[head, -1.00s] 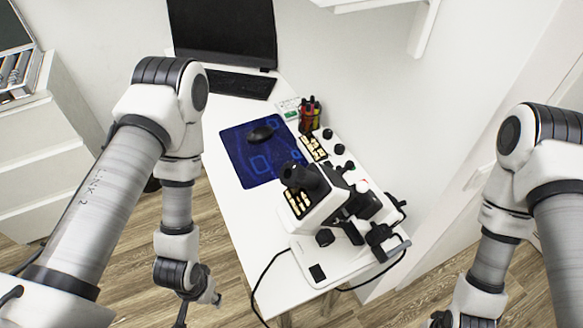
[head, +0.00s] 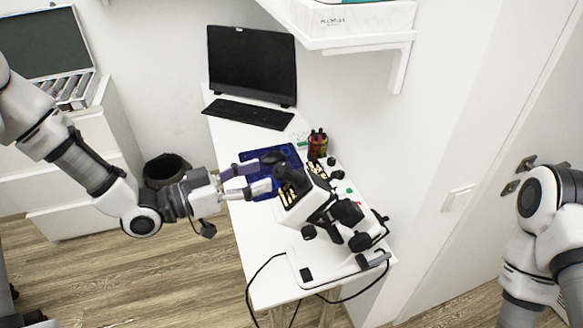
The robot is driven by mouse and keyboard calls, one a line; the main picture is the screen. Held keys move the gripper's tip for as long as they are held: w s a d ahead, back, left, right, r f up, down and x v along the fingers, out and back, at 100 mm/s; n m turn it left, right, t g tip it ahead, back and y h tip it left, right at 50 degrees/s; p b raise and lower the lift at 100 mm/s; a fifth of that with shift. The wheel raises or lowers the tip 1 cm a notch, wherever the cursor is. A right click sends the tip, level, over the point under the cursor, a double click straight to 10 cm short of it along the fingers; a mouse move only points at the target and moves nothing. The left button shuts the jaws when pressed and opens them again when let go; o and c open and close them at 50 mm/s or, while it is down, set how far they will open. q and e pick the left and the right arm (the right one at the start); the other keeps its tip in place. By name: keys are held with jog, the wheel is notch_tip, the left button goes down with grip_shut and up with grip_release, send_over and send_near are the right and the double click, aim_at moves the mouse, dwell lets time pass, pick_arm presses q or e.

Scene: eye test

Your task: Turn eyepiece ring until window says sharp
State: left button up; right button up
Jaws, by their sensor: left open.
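A white instrument (head: 310,210) with black knobs stands on the white desk. Its black eyepiece (head: 291,178) points up and to the left, towards my left gripper. My left gripper (head: 268,172) is open, its two fingers pointing right at the eyepiece, one higher and one lower in the picture. The fingertips are close to the eyepiece; I cannot tell whether they touch it. No separate ring on the eyepiece can be made out. No window text can be read. My right arm (head: 545,215) shows at the right edge; its gripper is out of view.
A blue mat (head: 262,180) lies partly behind my left gripper. A shelf (head: 350,40) hangs above. A black cable (head: 262,272) loops off the desk.

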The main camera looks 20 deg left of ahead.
aim_at(277, 172)
pick_arm(q)
jog(key=p+x, duration=0.1)
jog(key=x, duration=0.6)
jog(key=shift+s+d+p, duration=0.15)
jog(key=shift+d+p, duration=0.05)
jog(key=shift+p, duration=0.15)
jog(key=shift+w+d+f, duration=0.1)
jog(key=shift+w+d, duration=0.05)
jog(key=shift+w, duration=0.15)
jog(key=shift+s, duration=0.1)
jog(key=c, duration=1.1)
